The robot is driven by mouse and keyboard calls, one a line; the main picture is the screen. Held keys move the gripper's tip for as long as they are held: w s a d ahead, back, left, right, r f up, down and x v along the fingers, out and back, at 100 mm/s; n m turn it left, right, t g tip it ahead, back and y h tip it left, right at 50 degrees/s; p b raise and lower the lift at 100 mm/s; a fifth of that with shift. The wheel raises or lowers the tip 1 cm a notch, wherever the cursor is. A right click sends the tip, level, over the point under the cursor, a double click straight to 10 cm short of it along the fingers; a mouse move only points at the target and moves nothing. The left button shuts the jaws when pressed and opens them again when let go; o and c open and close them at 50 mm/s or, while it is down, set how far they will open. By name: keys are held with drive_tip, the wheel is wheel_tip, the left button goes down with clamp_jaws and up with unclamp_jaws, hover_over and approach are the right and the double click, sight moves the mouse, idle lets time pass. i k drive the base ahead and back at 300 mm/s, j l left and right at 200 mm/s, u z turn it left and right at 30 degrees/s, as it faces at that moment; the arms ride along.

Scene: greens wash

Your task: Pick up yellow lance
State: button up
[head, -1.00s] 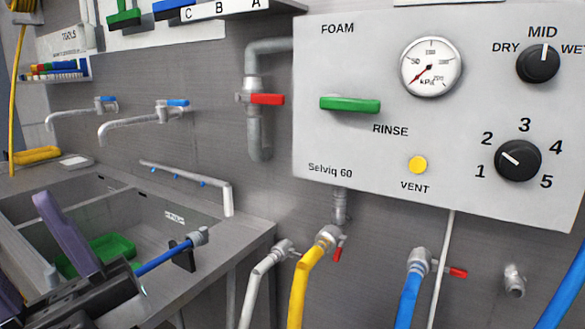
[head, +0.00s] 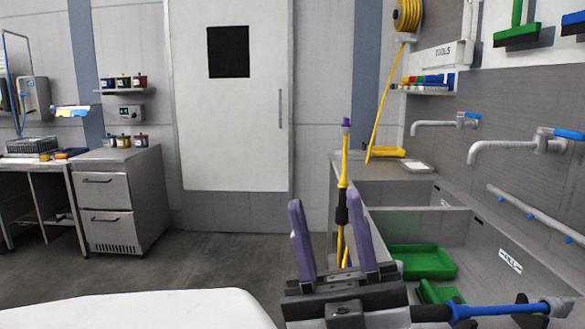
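My gripper (head: 324,198) has two purple fingers spread wide apart, with nothing seen held. The lance shows in the gap between the fingers, near the right one. It looks farther away than the fingers, and I cannot tell the distance.
A blue lance (head: 500,311) lies at the lower right by the sink (head: 470,232). A yellow hose hangs from a reel (head: 407,15). A drawer cabinet (head: 118,205) stands at left. The floor (head: 215,255) before the door is open.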

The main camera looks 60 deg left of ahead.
sight(342, 185)
drive_tip(key=u, duration=1.6)
drive_tip(key=i+j, duration=0.3)
drive_tip(key=j, duration=0.15)
drive_tip(key=i+j, duration=0.3)
drive_tip(key=j, duration=0.15)
drive_tip(key=i+j+z, duration=0.1)
drive_tip(key=i+j, duration=0.2)
drive_tip(key=j+z, duration=0.1)
drive_tip(key=z, duration=0.3)
drive_tip(key=j+z, duration=0.1)
drive_tip(key=z, duration=0.7)
drive_tip(key=i+j+z, duration=0.15)
drive_tip(key=z, duration=0.3)
drive_tip(key=i+j, duration=0.25)
drive_tip(key=j, duration=0.25)
